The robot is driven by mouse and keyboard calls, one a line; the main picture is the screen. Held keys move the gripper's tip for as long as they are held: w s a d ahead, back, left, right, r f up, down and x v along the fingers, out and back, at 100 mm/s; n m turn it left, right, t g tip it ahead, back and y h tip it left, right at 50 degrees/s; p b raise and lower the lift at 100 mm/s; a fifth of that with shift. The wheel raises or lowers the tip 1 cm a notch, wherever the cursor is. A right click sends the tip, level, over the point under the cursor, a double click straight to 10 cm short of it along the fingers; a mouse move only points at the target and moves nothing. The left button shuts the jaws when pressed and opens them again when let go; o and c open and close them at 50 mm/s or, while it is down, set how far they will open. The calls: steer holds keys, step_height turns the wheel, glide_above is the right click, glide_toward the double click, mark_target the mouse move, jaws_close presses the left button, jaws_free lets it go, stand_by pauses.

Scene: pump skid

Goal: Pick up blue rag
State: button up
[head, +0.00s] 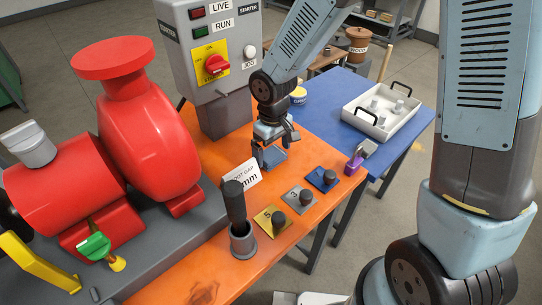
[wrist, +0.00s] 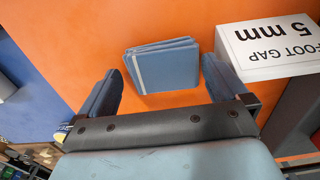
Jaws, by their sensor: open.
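The blue rag (wrist: 163,67) lies folded on the orange bench, with a pale stripe near one edge. In the head view the rag (head: 274,155) is partly hidden under my gripper (head: 274,149). In the wrist view my gripper (wrist: 165,85) is open, with one finger to the left of the rag and one to the right. The rag lies between and just beyond the fingertips, and nothing is held. I cannot tell the exact height of the fingers above the bench.
A white "FOOT GAP 5 mm" card (wrist: 270,48) stands close beside the right finger. The grey starter box (head: 213,60) rises behind. Gold (head: 272,220), grey (head: 299,199) and blue (head: 323,179) knobbed plates lie in front. A white tray (head: 365,124) is on the blue table.

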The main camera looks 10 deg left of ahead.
mark_target(273, 152)
steer(key=shift+c, duration=0.5)
steer(key=c, duration=0.7)
steer(key=shift+c, duration=0.2)
steer(key=shift+r, duration=0.1)
steer(key=shift+r, duration=0.3)
step_height(273, 152, up, 2)
steer(key=shift+r, duration=0.15)
steer(key=s+d+r, duration=0.3)
steer(key=s+r, duration=0.7)
steer(key=s, duration=0.3)
steer(key=shift+s+d, duration=0.2)
steer(key=shift+s, duration=0.1)
